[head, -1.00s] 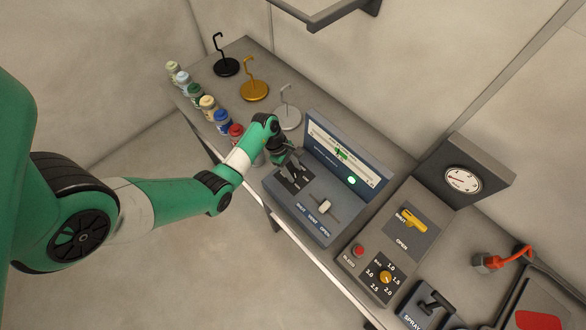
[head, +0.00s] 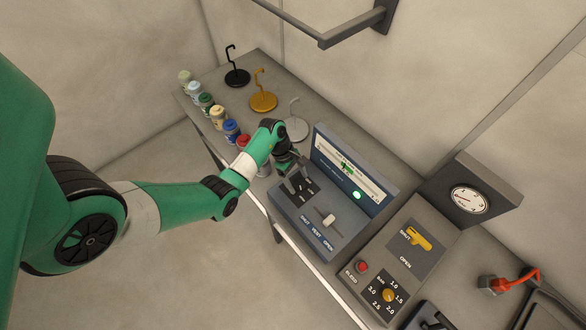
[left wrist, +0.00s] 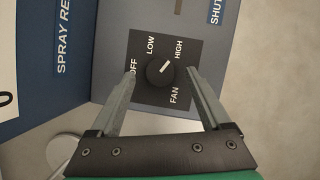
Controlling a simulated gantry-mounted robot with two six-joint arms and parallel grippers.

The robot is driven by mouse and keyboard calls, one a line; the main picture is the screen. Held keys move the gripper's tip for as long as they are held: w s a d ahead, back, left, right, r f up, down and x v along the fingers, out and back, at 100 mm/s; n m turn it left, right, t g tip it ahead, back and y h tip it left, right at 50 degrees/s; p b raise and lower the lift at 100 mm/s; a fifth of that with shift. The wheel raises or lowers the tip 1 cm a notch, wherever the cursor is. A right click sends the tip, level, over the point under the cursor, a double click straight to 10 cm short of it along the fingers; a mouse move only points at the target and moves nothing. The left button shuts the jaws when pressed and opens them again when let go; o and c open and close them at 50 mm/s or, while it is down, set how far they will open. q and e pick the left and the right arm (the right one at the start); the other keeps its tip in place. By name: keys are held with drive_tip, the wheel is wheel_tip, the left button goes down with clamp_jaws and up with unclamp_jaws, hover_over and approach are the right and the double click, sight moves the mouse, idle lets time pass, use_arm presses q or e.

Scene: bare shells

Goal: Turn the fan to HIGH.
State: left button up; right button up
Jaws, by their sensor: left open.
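The fan knob (left wrist: 160,73) is a round black dial on a dark plate (left wrist: 150,103) marked OFF, LOW, HIGH and FAN in the left wrist view. Its white line slants up and right, toward the HIGH label. My left gripper (head: 297,184) is open over the left end of the blue-grey control box (head: 312,234) in the head view. In the left wrist view its fingers stand on either side of the knob, with a gap showing at each side. In the head view the gripper hides most of the knob. My right gripper is not in view.
A slider (head: 328,221) and a lit upright panel (head: 350,168) are beside the gripper. A valve box with a yellow handle (head: 416,236) and a gauge (head: 468,200) stand right. Several jars and hook stands, including an amber one (head: 263,101), are behind.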

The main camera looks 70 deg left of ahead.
use_arm(q)
drive_tip(key=p+v, duration=0.1)
drive_tip(key=v, duration=0.8)
drive_tip(key=shift+r, duration=0.4)
drive_tip(key=shift+s, duration=0.1)
